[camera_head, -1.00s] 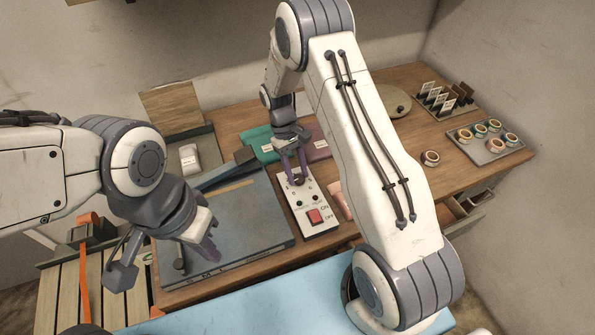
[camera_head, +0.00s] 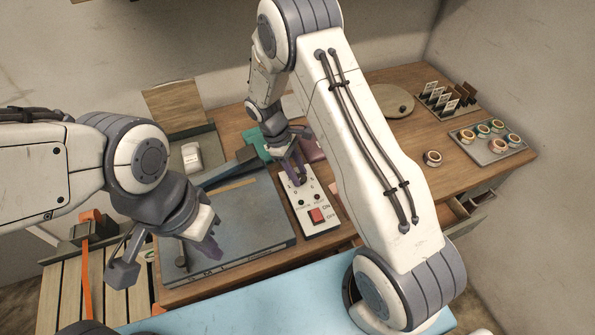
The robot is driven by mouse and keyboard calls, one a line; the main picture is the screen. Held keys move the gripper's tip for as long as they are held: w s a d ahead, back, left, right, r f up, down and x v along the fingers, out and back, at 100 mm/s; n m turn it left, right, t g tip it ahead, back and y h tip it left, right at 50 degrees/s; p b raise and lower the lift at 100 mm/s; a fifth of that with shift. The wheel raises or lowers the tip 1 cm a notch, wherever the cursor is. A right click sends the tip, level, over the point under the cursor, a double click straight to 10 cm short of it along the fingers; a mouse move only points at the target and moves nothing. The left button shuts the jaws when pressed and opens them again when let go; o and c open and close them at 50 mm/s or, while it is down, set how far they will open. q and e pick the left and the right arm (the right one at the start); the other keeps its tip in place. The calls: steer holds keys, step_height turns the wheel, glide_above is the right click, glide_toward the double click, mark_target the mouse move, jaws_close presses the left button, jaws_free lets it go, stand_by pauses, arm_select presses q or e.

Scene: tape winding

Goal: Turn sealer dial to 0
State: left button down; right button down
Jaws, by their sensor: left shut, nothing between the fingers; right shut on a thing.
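The sealer's white control panel (camera_head: 318,222) lies on the table, with a red switch marked ON and OFF (camera_head: 317,214) and small lamps. The dial is at the panel's far end, mostly hidden by my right gripper (camera_head: 296,180). My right gripper points down and is shut on the dial. The dial's pointer and scale are too small to read. The sealer's flat grey plate (camera_head: 245,225) is left of the panel. My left gripper (camera_head: 212,252) is shut and empty above the plate's near left part.
A tray of tape rolls (camera_head: 490,142) and a card rack (camera_head: 448,100) stand at the right. A single roll (camera_head: 432,158) and a round disc (camera_head: 398,105) sit on the table. Teal and pink pieces lie behind the panel. A slatted surface (camera_head: 95,285) is at the left.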

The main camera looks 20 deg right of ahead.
stand_by(0.3)
steer(key=shift+c, duration=2.2)
jaws_free()
steer(key=shift+r, duration=0.1)
steer(key=b+v, duration=0.2)
steer(key=v, duration=0.8)
steer(key=shift+a+r, duration=0.1)
steer(key=shift+a, duration=0.05)
